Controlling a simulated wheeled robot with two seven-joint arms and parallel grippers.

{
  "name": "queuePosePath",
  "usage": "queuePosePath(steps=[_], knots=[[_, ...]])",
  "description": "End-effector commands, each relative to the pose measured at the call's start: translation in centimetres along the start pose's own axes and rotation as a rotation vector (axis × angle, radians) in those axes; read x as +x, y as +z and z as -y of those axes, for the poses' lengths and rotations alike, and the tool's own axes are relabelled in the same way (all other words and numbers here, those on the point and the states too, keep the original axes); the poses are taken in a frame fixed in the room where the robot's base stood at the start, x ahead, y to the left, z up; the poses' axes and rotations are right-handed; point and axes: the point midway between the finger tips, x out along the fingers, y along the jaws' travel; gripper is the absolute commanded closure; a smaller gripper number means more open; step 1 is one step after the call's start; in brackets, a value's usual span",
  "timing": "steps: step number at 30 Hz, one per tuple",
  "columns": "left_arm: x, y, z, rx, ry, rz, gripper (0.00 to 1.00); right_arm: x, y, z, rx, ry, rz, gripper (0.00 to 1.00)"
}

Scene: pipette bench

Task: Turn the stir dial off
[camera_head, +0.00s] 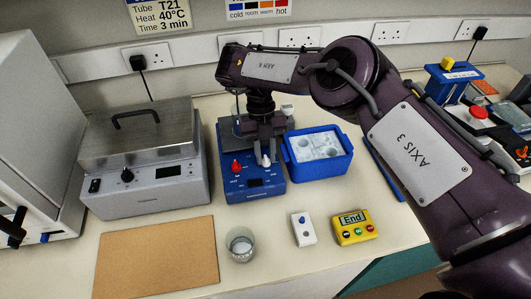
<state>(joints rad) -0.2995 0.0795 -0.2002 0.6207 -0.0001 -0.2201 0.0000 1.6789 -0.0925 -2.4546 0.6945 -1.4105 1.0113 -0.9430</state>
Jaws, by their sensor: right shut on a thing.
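The blue stirrer unit (240,190) stands on the bench at the middle of the head view. Its front panel has a red dial (236,167) on the left, a dark display and a white dial (267,162) on the right. My right gripper (266,153) points down from above and is shut on the white dial. The fingers hide the upper part of that dial, so its pointer cannot be read. Which dial is for stirring is too small to read. My left gripper is not in view.
A blue tub of ice (337,172) stands close to the right of the unit, and a grey water bath (150,184) to its left. In front are a glass beaker (240,244), a small white device (303,230), a yellow timer (354,228) reading "End" and a brown board (157,260).

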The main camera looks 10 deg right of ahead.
Motion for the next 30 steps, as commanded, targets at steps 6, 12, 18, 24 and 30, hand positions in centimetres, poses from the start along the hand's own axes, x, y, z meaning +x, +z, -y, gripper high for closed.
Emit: queuePosePath(steps=[6,12,18,24,30], knots=[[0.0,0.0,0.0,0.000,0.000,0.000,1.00,0.1,0.0,0.0,-0.007,-0.002,-0.002,1.00],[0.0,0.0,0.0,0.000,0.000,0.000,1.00,0.1,-0.1,0.0,-0.007,-0.002,-0.002,0.75],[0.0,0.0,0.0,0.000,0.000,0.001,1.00,0.1,0.0,0.0,-0.006,-0.002,-0.002,0.56],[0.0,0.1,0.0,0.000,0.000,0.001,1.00,0.1,0.0,0.0,-0.005,-0.002,-0.001,0.56],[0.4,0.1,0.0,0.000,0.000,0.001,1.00,-1.5,-0.5,0.0,-0.006,-0.003,0.002,0.56]])
